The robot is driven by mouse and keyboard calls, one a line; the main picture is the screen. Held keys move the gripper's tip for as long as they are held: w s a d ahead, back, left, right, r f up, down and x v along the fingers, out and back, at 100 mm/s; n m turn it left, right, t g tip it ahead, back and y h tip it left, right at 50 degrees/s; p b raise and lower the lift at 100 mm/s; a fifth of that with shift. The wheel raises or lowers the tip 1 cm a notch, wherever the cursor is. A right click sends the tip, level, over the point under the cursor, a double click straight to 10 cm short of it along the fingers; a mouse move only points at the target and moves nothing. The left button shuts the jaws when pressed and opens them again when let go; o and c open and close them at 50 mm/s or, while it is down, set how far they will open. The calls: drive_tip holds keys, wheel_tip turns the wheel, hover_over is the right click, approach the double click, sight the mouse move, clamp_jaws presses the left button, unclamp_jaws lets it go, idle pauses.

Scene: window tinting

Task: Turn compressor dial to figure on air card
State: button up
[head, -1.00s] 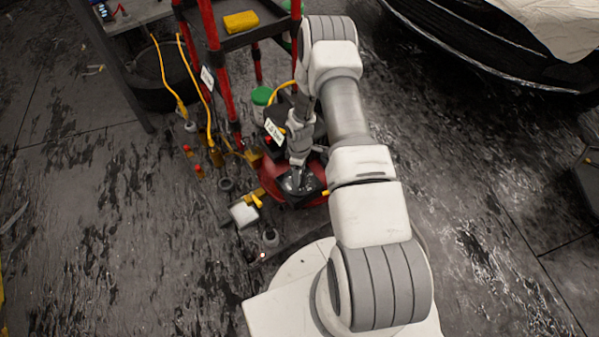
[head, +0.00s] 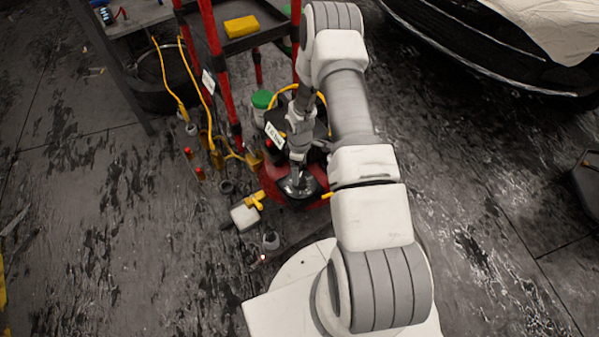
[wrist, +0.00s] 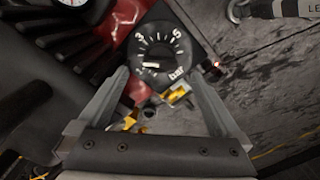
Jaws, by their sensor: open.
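The compressor dial (wrist: 160,48) is a round black face in the wrist view, with white tick marks, the figures 3 and 5 and the word "bar". A short white mark on it points to the lower left, away from both figures. My gripper (wrist: 160,76) is open, its fingertips at either side of the dial's lower part; I cannot tell whether they touch it. In the head view my gripper (head: 297,184) is over the red compressor (head: 275,190) and hides the dial. The white air card (head: 274,136) stands on the black part behind; its print is too small to read surely.
A white-faced gauge (wrist: 74,2) is at the wrist view's top left. A red-framed cart (head: 214,50) with a yellow block (head: 240,26) stands behind. Yellow hoses, small bottles and a white box (head: 244,216) crowd the left side.

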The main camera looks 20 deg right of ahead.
wheel_tip(320, 180, up, 13)
drive_tip(key=p, duration=0.3)
idle(0.4)
drive_tip(key=s+a+r+m+t+h, duration=0.1)
drive_tip(key=s+a+r+m, duration=0.1)
drive_tip(key=r, duration=1.2)
drive_tip(key=s+a+r+m+t, duration=0.1)
drive_tip(key=s+r+m, duration=0.15)
drive_tip(key=r, duration=1.25)
drive_tip(key=s+a+r+m+t+y+p, duration=0.1)
drive_tip(key=s+a+r+m+t, duration=0.15)
drive_tip(key=s+r, duration=0.55)
drive_tip(key=s+a+r+m+t, duration=0.1)
drive_tip(key=s+a+r+m, duration=0.4)
drive_tip(key=s, duration=0.6)
wheel_tip(320, 180, up, 18)
drive_tip(key=d+n+p, duration=0.1)
drive_tip(key=p, duration=1.6)
drive_tip(key=shift+w+r+n, duration=0.15)
drive_tip(key=shift+w+n, duration=0.1)
drive_tip(key=shift+n, duration=0.15)
